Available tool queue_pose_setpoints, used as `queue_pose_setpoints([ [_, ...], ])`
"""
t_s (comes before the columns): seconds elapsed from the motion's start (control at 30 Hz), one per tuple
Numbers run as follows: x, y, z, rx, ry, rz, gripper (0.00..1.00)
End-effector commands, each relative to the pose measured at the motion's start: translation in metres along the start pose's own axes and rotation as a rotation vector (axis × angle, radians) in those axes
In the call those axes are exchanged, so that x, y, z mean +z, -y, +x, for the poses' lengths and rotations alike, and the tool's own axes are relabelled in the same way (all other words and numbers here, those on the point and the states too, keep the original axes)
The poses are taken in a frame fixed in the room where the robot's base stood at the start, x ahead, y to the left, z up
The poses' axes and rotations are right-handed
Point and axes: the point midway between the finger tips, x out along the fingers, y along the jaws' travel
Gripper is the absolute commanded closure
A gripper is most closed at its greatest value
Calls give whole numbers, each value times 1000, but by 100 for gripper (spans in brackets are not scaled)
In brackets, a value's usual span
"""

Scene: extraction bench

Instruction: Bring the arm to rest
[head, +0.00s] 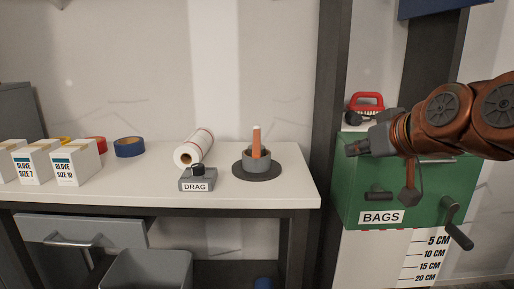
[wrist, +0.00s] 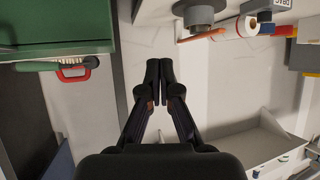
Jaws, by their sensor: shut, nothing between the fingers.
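My arm reaches in from the right of the head view, copper and dark grey. My gripper (head: 356,148) is in front of the green box labelled BAGS (head: 377,185), near its upper left corner, pointing left. In the wrist view my gripper (wrist: 159,104) has its two black fingers together, with nothing between them. The green box also shows at the upper left of the wrist view (wrist: 55,25). Whether the gripper touches the box cannot be told.
A white bench (head: 230,196) stands left of a dark post (head: 327,120). It holds a DRAG block (head: 197,184), a paper roll (head: 194,148), an orange rod in a grey holder (head: 257,160), tape rolls (head: 129,147) and glove boxes (head: 75,163).

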Motion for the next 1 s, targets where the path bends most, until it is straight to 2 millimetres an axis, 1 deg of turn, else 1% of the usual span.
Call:
queue_pose_setpoints([
  [0.03,-2,11,-6,-9,55,0,100],
  [0.07,3,16,-6,-12,85,3,100],
  [0.2,31,39,-13,-27,238,19,100],
  [0.27,41,47,-18,-28,298,28,100],
  [0.37,63,59,-29,-26,409,45,100],
  [0.47,82,68,-44,-17,514,65,100],
  [0.6,111,78,-71,4,669,99,100],
  [0.67,122,82,-84,15,733,118,100],
  [0.77,141,86,-110,41,842,149,100],
  [0.9,164,92,-149,82,990,197,100],
  [1.0,176,95,-175,111,1077,230,100],
])
